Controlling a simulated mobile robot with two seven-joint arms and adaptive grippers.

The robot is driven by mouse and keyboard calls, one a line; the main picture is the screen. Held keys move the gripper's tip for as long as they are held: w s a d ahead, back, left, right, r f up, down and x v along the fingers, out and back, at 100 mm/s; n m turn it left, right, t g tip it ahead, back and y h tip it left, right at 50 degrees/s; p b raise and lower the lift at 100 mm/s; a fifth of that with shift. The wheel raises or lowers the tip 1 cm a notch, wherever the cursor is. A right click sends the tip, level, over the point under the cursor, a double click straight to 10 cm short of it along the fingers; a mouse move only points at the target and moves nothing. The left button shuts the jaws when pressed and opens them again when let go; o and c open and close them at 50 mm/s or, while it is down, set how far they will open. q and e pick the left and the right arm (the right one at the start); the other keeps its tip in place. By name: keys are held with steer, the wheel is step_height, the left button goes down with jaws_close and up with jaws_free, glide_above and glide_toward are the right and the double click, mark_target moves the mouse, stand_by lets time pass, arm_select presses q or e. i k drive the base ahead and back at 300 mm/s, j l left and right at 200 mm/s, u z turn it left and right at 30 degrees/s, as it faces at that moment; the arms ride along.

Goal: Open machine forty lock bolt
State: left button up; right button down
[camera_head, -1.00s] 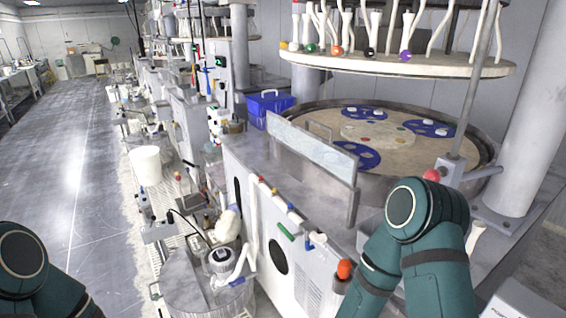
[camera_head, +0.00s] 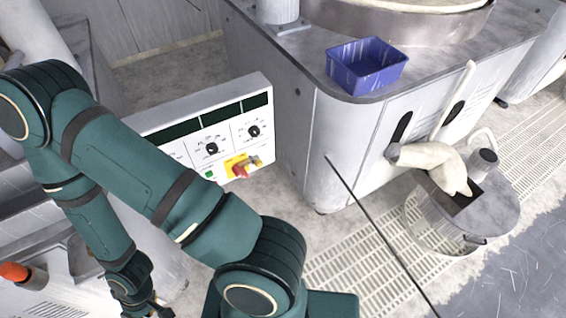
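No part that I can clearly make out as the lock bolt, and no machine number, shows in the head view. An orange-red cylindrical knob (camera_head: 14,271) with a grey end sticks out at the lower left edge; I cannot tell what it belongs to. A white control panel (camera_head: 262,152) carries dials and a red and yellow rotary switch (camera_head: 240,168). My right arm runs from the bottom middle to an elbow at the left, then down. Its dark gripper (camera_head: 146,308) is small and partly cut off at the bottom edge, left of and below the panel. My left gripper is out of view.
A thin dark rod (camera_head: 372,228) slants across the floor grating (camera_head: 352,258). Bare floor shows at lower right.

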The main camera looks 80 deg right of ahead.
mark_target(258, 164)
steer(key=z, duration=2.45)
steer(key=l+z, duration=0.2)
steer(key=z, duration=0.3)
